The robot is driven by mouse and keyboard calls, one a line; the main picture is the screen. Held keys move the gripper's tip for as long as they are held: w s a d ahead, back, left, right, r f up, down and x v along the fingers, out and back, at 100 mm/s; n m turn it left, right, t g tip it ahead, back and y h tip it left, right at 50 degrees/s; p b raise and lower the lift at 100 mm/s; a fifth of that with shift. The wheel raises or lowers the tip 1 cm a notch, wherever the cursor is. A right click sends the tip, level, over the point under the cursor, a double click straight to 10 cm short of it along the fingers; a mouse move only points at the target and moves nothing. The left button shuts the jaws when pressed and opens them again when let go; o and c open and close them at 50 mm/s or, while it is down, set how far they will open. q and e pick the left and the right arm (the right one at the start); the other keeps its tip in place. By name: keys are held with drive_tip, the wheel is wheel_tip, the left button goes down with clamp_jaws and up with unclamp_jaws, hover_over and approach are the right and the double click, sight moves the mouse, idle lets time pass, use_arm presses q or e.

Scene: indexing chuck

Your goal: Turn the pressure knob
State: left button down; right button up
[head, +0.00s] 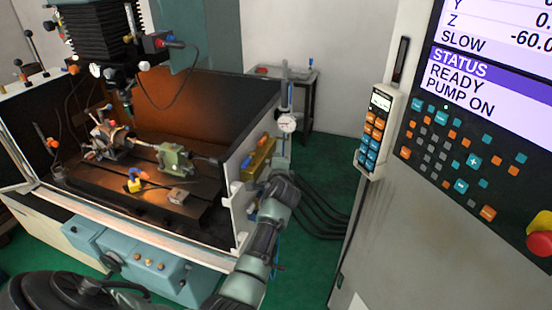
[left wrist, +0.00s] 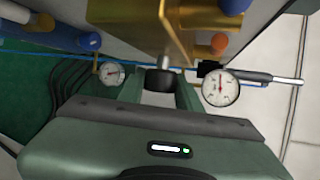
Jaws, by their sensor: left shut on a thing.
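The pressure knob (left wrist: 160,79) is a short black cylinder on a silver stem, under the brass block (left wrist: 182,28) in the left wrist view. My left gripper (left wrist: 160,92) is shut on the knob, with one green finger on each side of it. Round white gauges stand left (left wrist: 110,73) and right (left wrist: 220,88) of the knob. In the head view the brass block (head: 259,158) is on the machine's right outer side, and my left arm reaches up to it. The knob and fingertips are hidden there by my wrist. My right gripper is not in view.
Blue and orange fittings (left wrist: 219,44) and thin blue tubing lie close around the fingers. The machine enclosure (head: 240,160) stands left of my arm. A control cabinet (head: 390,230) with a pendant (head: 374,130) stands to the right. Black hoses (head: 320,215) cross the green floor between them.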

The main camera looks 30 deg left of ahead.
use_arm(q)
drive_tip(key=shift+w+a+r+m+g+h, duration=0.2)
drive_tip(key=shift+r+m+g+h, duration=0.25)
drive_tip(key=shift+g, duration=0.55)
drive_tip(key=shift+s, duration=0.1)
drive_tip(key=c, duration=1)
unclamp_jaws()
drive_tip(key=shift+f, duration=0.1)
drive_tip(key=shift+o, duration=0.2)
drive_tip(key=shift+a+f, duration=0.15)
drive_tip(key=shift+f, duration=0.15)
drive_tip(key=b+v, duration=0.1)
drive_tip(key=v, duration=0.6)
drive_tip(key=shift+d+r+b, duration=0.2)
drive_tip(key=shift+r+b, duration=0.15)
drive_tip(key=shift+s, duration=0.1)
